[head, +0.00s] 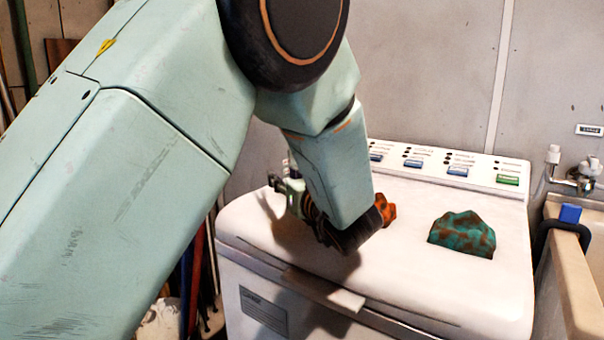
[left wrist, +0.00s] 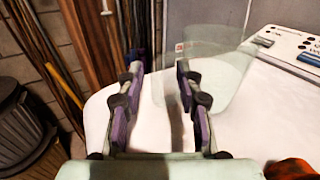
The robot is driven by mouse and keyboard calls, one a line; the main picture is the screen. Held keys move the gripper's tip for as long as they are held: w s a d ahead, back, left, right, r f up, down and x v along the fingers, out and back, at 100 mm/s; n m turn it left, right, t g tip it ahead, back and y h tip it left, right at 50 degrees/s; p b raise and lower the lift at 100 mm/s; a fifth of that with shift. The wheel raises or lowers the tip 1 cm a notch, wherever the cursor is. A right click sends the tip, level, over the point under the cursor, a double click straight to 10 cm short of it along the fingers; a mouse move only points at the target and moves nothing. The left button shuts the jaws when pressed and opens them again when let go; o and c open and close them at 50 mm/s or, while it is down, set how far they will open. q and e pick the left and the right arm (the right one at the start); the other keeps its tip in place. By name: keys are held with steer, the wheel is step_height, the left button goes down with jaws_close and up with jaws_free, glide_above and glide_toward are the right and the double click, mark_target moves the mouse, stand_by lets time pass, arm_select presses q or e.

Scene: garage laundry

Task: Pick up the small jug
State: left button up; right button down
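A clear, see-through vessel, which looks like the small jug (left wrist: 220,84), stands on the white lid in the left wrist view. Its outline is faint, and it lies mostly right of and beyond the right-hand finger. In the head view I cannot make it out; my left arm covers much of that area. My left gripper (head: 287,190) is low over the left part of the white lid. My right gripper is not in view.
The white washing machine (head: 400,275) has a button panel at its back. A green-brown lump (head: 462,236) sits on its right side, and an orange lump (head: 386,209) sits beside my arm. A sink (head: 575,275) stands right.

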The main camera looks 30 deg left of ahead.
arm_select(q)
steer(key=shift+w+a+f, duration=0.1)
steer(key=shift+a+f, duration=0.05)
steer(key=shift+a, duration=0.05)
steer(key=shift+s+d+r, duration=0.3)
steer(key=shift+d+r, duration=0.05)
steer(key=shift+d, duration=0.1)
steer(key=shift+w+a+f, duration=0.2)
steer(key=shift+a+f, duration=0.05)
steer(key=c, duration=0.4)
steer(key=shift+s+d+r, duration=0.15)
steer(key=shift+d+r, duration=0.05)
jaws_close()
steer(key=shift+a+f, duration=0.1)
steer(key=shift+a, duration=0.05)
